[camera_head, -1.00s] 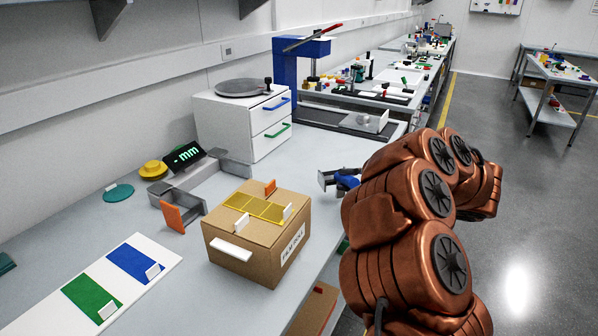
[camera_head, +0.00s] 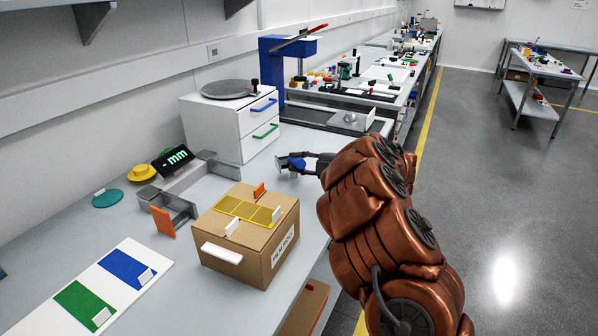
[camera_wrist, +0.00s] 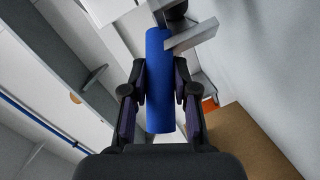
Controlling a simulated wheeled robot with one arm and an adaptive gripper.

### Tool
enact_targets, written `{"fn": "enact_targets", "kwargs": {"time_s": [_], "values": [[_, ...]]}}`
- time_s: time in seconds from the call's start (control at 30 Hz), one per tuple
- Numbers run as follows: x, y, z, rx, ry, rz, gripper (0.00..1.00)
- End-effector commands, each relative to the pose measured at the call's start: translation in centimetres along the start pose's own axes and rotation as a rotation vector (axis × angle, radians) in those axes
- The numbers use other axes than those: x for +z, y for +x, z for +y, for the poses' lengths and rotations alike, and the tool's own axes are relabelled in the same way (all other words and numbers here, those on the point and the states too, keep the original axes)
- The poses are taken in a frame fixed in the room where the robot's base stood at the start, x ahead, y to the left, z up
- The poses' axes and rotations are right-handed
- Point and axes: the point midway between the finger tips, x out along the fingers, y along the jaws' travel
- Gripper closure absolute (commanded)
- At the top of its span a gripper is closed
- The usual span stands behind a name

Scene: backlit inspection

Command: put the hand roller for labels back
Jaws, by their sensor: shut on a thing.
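My gripper (camera_wrist: 160,100) is shut on the blue cylindrical part of the hand roller (camera_wrist: 159,75), with one finger on each side. In the head view the blue part of the roller (camera_head: 298,164) shows at the end of my arm, held over the bench between the white drawer cabinet and the cardboard box. A grey piece shows just left of the blue part there. In the wrist view a grey bar crosses near the cylinder's far end; I cannot tell whether it belongs to the roller.
A cardboard box (camera_head: 232,262) with a yellow grid stands at the bench front. A white board (camera_head: 140,294) with blue and green pads lies left. The white drawer cabinet (camera_head: 212,128) stands behind. A grey holder with an orange plate (camera_head: 163,222) is left of the box.

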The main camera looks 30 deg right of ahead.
Motion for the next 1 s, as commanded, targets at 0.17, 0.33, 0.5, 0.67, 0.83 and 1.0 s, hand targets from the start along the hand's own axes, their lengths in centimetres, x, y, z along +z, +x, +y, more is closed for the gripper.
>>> {"fn": "enact_targets", "kwargs": {"time_s": [0.17,0.33,0.5,0.67,0.83,1.0], "values": [[0.6,0.2,-1.3,0.001,0.002,-0.001,1.00],[1.2,0.5,-2.9,0.001,0.000,-0.001,1.00],[1.3,0.6,-3.0,0.001,-0.003,-0.001,1.00],[1.4,0.6,-3.3,0.001,-0.002,-0.001,1.00],[1.4,0.6,-3.5,0.000,-0.001,-0.001,0.67],[1.5,0.6,-3.5,0.000,-0.001,-0.001,0.49]]}}
